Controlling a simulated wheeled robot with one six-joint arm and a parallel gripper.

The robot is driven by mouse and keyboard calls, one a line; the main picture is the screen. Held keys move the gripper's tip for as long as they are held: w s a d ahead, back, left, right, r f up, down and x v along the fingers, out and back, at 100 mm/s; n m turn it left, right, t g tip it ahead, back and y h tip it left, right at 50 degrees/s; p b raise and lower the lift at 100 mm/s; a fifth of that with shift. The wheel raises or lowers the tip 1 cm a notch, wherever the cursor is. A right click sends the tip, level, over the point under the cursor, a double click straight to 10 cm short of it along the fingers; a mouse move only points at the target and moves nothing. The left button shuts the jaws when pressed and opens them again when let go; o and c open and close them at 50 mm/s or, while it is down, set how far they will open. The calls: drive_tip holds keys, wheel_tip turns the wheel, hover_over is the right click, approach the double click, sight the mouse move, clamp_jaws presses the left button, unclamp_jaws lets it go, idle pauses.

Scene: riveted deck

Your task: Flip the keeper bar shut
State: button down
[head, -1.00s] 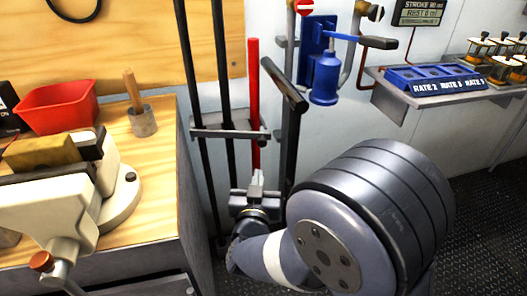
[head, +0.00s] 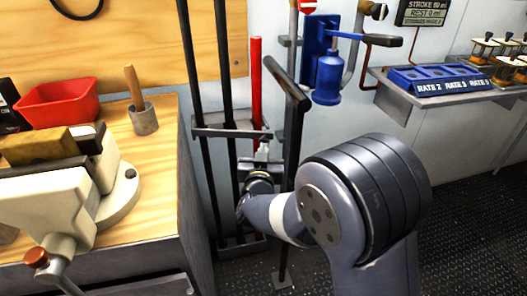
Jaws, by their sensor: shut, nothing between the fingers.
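A grey wall rack (head: 232,132) holds several upright black rods (head: 206,160) and a red rod (head: 257,90). A thin grey bar runs across the rack's front; I cannot tell for sure whether it is the keeper bar, or whether it is open or shut. My gripper (head: 263,153) is shut and empty, at the rack's right end, just below the crossbar and in front of the red rod's lower part. Its fingertips are small, and I cannot tell whether they touch the rack. My wrist hides part of the rack's lower right side.
A dark T-handled bar (head: 292,130) stands just right of my gripper. A workbench with a vise (head: 50,205) and red bin (head: 55,103) fills the left. A blue dispenser (head: 327,75) and shelf (head: 395,102) are on the right wall. Deck floor is clear at right.

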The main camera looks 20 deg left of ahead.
sight(269, 140)
drive_tip(key=x, duration=0.2)
drive_tip(key=d+x, duration=0.1)
drive_tip(key=x, duration=0.2)
drive_tip(key=shift+w, duration=0.3)
